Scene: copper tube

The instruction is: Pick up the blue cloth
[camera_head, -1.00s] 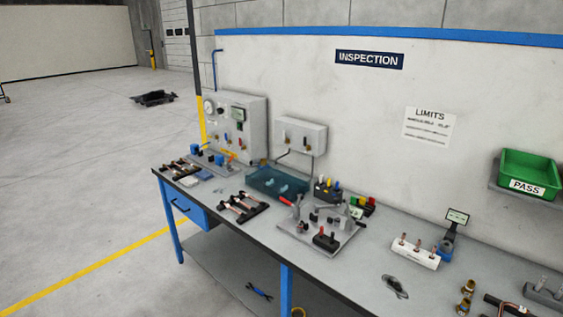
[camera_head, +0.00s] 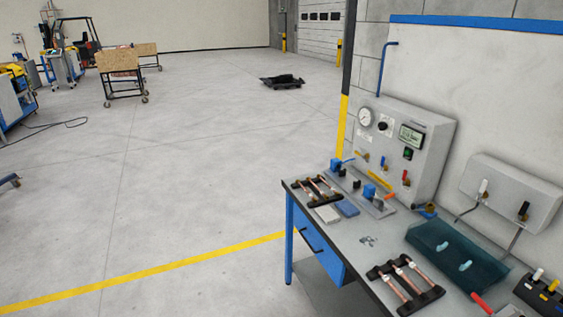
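A small folded blue cloth (camera_head: 347,208) lies flat on the left end of the workbench (camera_head: 358,262), near its front edge. A light grey folded cloth or pad (camera_head: 326,214) lies just left of it. A black rack with copper tubes (camera_head: 318,188) is behind them, and a blue clamp fixture (camera_head: 372,192) stands to the right. Neither of my grippers shows in the head view.
A gauge panel (camera_head: 405,150) stands at the back of the bench. A second tube rack (camera_head: 405,285) and a teal transparent tray (camera_head: 457,252) lie to the right. Open floor is left of the bench, with a yellow line (camera_head: 150,281). Carts (camera_head: 122,75) stand far off.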

